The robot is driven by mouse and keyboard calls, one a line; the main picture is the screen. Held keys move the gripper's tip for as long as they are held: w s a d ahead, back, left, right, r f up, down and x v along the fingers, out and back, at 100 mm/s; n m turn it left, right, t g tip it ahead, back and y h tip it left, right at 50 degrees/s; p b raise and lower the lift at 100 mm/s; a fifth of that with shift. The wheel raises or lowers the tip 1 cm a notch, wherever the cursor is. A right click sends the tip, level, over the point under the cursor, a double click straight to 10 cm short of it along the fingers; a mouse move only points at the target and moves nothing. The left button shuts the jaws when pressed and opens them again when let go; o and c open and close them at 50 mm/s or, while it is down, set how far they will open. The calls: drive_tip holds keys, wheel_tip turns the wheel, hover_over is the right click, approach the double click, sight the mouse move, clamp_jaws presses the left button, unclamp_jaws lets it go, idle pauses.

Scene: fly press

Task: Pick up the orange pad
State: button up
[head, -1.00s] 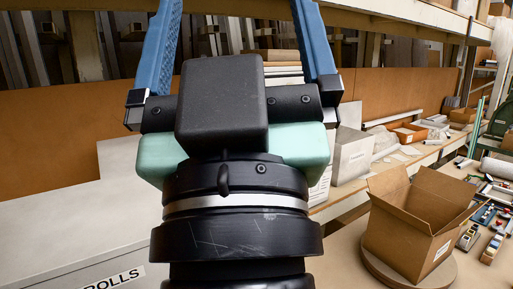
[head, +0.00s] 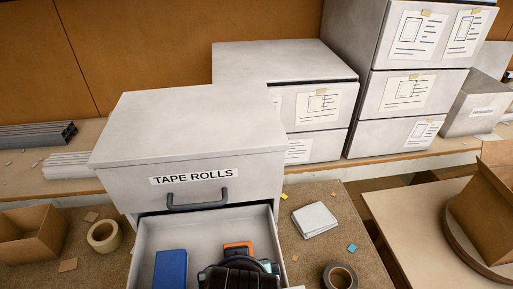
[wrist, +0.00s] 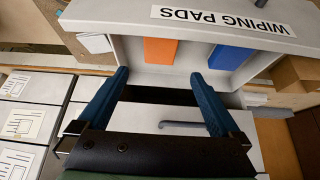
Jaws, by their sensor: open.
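The orange pad (wrist: 160,51) lies in an open drawer (head: 150,242), beside a blue pad (wrist: 229,57). In the head view, part of the orange pad (head: 238,246) shows beyond a dark part of my arm, which hides the rest. The blue pad (head: 170,268) is left of it there. My gripper (wrist: 160,75) is open and empty, with its two blue fingers apart. In the wrist view the orange pad appears beyond the fingertips, between their lines, with no visible contact. The drawer front carries a WIPING PADS label in the wrist view.
A closed drawer labelled TAPE ROLLS (head: 194,177), with a handle (head: 197,200), sits above the open one. Grey drawer units (head: 305,105) stand behind. Tape rolls (head: 104,235) and open cardboard boxes (head: 32,238) lie around. The brown bench beside the drawer has some free room.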

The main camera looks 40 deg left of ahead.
drive_tip(key=x, duration=0.7)
drive_tip(key=shift+s+f, duration=0.3)
drive_tip(key=shift+f, duration=0.05)
drive_tip(key=shift+p+x, duration=1.05)
drive_tip(key=shift+x, duration=1.3)
drive_tip(key=shift+w+f, duration=0.3)
drive_tip(key=shift+f, duration=0.1)
drive_tip(key=shift+f, duration=0.15)
drive_tip(key=shift+c, duration=0.3)
drive_tip(key=c, duration=1.2)
